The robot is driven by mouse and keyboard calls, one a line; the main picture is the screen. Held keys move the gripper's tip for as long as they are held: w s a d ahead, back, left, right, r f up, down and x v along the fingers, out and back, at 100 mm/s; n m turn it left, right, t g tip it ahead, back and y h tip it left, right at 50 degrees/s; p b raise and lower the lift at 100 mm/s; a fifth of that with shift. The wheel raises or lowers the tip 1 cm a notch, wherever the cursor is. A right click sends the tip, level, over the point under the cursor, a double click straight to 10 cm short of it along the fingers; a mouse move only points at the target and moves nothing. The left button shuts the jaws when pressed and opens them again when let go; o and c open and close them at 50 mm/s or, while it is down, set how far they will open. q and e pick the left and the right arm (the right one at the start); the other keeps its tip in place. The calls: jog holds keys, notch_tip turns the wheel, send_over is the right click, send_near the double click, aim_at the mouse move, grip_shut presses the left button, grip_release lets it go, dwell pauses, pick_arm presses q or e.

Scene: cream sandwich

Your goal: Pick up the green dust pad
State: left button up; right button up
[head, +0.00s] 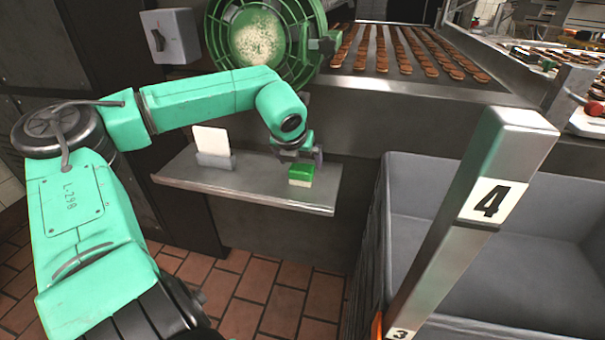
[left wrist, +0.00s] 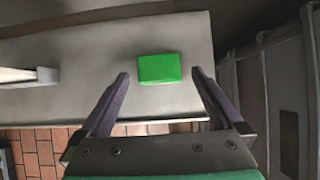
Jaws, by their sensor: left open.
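The green dust pad (head: 301,172) is a small block with a green top and a pale lower part. It sits on the metal shelf (head: 250,188), near the shelf's right end. My left gripper (head: 299,155) is just above and behind the pad in the head view. In the left wrist view the pad's green top (left wrist: 160,69) lies ahead, between the lines of the two spread fingers (left wrist: 160,75). The fingers are open with nothing between them, and no contact with the pad shows. My right gripper is not in view.
A white card in a grey holder (head: 215,160) stands on the shelf to the left. A grey bin (head: 430,200) and a post marked 4 (head: 470,220) are at the right. A green round fan-like housing (head: 215,35) and a conveyor with brown biscuits (head: 400,50) are above.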

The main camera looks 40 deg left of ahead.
aim_at(302, 168)
pick_arm(q)
jog(key=x, duration=0.5)
jog(key=shift+s+a, duration=0.1)
jog(key=shift+s, duration=0.15)
jog(key=shift+w+f, duration=0.15)
jog(key=shift+f, duration=0.05)
jog(key=shift+r, duration=0.1)
jog(key=c, duration=1.2)
